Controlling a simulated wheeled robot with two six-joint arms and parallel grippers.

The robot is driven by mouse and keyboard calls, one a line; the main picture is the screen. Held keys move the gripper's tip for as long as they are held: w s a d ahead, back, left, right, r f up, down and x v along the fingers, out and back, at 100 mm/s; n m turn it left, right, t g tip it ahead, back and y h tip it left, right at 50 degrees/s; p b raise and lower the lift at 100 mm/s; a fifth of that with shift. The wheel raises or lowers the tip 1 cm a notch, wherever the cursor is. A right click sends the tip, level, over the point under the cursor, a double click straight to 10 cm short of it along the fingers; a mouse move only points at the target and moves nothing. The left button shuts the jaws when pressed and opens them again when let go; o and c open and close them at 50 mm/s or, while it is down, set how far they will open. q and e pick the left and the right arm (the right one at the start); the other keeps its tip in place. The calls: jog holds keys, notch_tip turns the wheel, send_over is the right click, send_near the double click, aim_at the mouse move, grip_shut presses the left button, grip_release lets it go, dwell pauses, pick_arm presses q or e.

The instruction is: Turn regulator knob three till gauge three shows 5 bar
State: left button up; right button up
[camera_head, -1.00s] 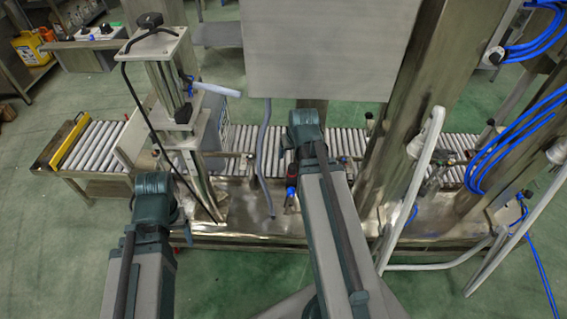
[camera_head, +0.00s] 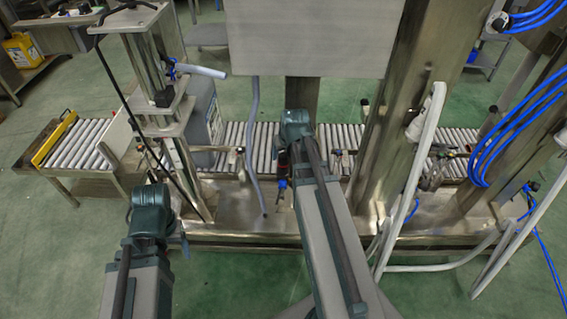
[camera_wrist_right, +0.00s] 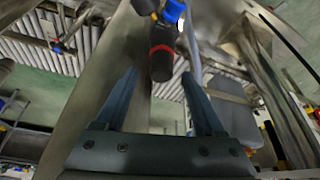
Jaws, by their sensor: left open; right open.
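In the right wrist view a dark cylindrical knob with a red ring and a blue part (camera_wrist_right: 162,58) stands ahead of my right gripper (camera_wrist_right: 160,76). The gripper's two fingers are apart, one on each side of the knob's near end. I cannot tell whether they touch it. In the head view a small red and blue part (camera_head: 282,184) shows beside my right arm, which hides most of that gripper. My left gripper (camera_head: 184,244) is mostly hidden behind its own wrist, low at the left, away from the knob. I cannot make out a gauge face or a number.
A roller conveyor (camera_head: 232,140) runs across behind a steel bench edge (camera_head: 240,228). A large grey panel (camera_head: 310,40) hangs above. Steel posts (camera_head: 385,130), white hoses (camera_head: 418,180) and blue hoses (camera_head: 500,140) stand to the right. Green floor in front is clear.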

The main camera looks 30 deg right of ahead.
jog(key=shift+w+b+x, duration=0.25)
jog(key=shift+b+x, duration=0.5)
jog(key=shift+x, duration=0.7)
pick_arm(q)
jog(key=shift+w+a+f, duration=0.15)
jog(key=shift+w+f, duration=0.05)
jog(key=shift+f, duration=0.45)
jog(key=shift+w+a+f, duration=0.1)
jog(key=shift+w+f, duration=0.05)
jog(key=shift+f, duration=0.45)
pick_arm(e)
jog(key=shift+a+r, duration=0.1)
jog(key=shift+a, duration=0.1)
pick_arm(q)
jog(key=shift+s, duration=0.1)
pick_arm(e)
jog(key=shift+s, duration=0.1)
jog(key=shift+c, duration=0.9)
pick_arm(q)
jog(key=shift+d, duration=0.1)
pick_arm(e)
jog(key=shift+d, duration=0.1)
grip_shut()
